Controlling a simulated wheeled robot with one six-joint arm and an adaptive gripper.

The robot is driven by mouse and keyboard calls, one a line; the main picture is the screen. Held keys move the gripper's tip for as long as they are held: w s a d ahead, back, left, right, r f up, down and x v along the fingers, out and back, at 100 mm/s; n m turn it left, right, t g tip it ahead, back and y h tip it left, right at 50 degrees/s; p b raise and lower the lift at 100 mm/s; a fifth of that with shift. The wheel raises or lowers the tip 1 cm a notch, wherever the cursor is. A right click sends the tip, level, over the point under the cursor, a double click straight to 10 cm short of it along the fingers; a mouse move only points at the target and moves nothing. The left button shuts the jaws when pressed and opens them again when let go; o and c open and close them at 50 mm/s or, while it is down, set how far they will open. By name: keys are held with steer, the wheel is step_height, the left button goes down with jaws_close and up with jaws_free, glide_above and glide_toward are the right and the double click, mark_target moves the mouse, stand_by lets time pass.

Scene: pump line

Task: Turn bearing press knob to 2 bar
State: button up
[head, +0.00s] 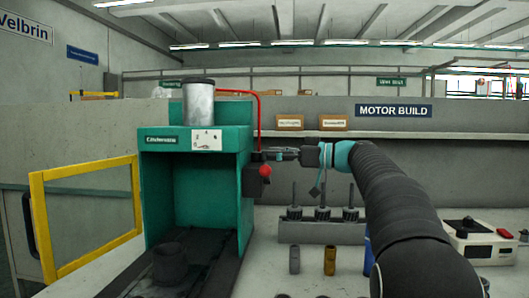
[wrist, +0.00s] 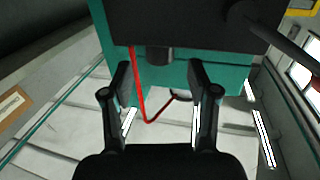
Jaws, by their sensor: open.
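The green bearing press (head: 195,150) stands left of centre in the head view, with a white scale plate (head: 206,140) on its front; the markings are too small to read. In the wrist view a dark box on the press (wrist: 190,20) fills the top. A short black round stub, probably the knob (wrist: 160,55), sticks out of it. My gripper (head: 284,154) is beside the press's right side. In the wrist view my gripper (wrist: 160,92) is open and empty, its fingers apart, with the stub ahead between them. I cannot see the knob in the head view.
A red-balled lever (head: 265,170) sits close to my gripper. A red pipe (head: 259,115) rises beside the press. The yellow-framed door (head: 88,215) stands open at left. A grey rack with spindles (head: 322,230) and a white control box (head: 480,240) are on the bench.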

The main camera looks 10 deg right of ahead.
mark_target(257, 156)
steer(key=shift+x, duration=1.35)
jaws_close()
